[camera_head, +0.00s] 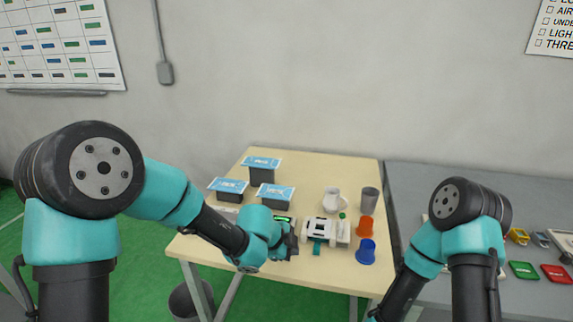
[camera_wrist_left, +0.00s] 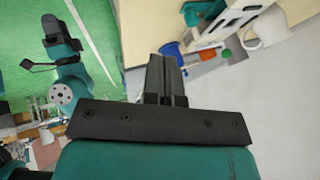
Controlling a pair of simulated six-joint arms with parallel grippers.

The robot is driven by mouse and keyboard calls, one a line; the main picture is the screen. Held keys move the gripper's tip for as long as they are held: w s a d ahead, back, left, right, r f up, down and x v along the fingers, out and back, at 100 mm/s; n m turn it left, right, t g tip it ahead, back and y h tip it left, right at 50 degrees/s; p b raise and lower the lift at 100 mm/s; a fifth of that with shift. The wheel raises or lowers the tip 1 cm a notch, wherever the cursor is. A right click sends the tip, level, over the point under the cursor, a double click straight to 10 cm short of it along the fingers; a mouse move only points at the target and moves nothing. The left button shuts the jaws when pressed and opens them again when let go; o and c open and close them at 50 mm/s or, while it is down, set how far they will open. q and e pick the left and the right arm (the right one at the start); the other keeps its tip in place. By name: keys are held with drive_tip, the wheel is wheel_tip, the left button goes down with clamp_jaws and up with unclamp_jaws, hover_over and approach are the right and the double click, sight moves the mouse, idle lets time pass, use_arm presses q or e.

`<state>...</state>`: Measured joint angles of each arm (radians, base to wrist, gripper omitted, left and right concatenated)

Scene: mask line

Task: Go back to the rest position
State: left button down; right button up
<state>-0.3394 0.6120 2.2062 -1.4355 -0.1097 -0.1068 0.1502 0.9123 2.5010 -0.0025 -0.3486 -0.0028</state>
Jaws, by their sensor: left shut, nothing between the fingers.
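My left gripper (camera_head: 291,243) is over the front part of the pale wooden table (camera_head: 215,248), just left of the white machine (camera_head: 321,231). Its fingers are shut with nothing between them. In the left wrist view the closed dark fingers (camera_wrist_left: 166,78) point toward the table edge and the cups. My right arm comes in at the right of the head view and runs down out of the frame. Its gripper cannot be made out.
Several dark boxes with blue-and-white tops (camera_head: 229,186) stand on the table's left. A white mug (camera_head: 332,201), grey cup (camera_head: 370,199), orange cup (camera_head: 365,230) and blue cup (camera_head: 366,250) stand right. A grey table (camera_head: 410,180) adjoins. A dark bin (camera_head: 190,300) is below.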

use_arm(q)
drive_tip(key=a+f+n, duration=0.2)
drive_tip(key=f, duration=0.1)
drive_tip(key=s+a+f+n, duration=0.1)
drive_tip(key=a+f+n, duration=0.1)
drive_tip(key=f, duration=0.1)
drive_tip(key=s+a+f+n, duration=0.1)
drive_tip(key=a+f, duration=0.2)
drive_tip(key=shift+a+n+g, duration=0.1)
drive_tip(key=shift+n+g, duration=0.3)
drive_tip(key=s+a+f+n+g+y, duration=0.1)
drive_tip(key=s+a+f+n+y, duration=0.1)
drive_tip(key=s+a+f+n, duration=1.5)
drive_tip(key=shift+s+a+f+g+y, duration=0.35)
drive_tip(key=shift+s+f+g, duration=0.1)
drive_tip(key=shift+s, duration=0.7)
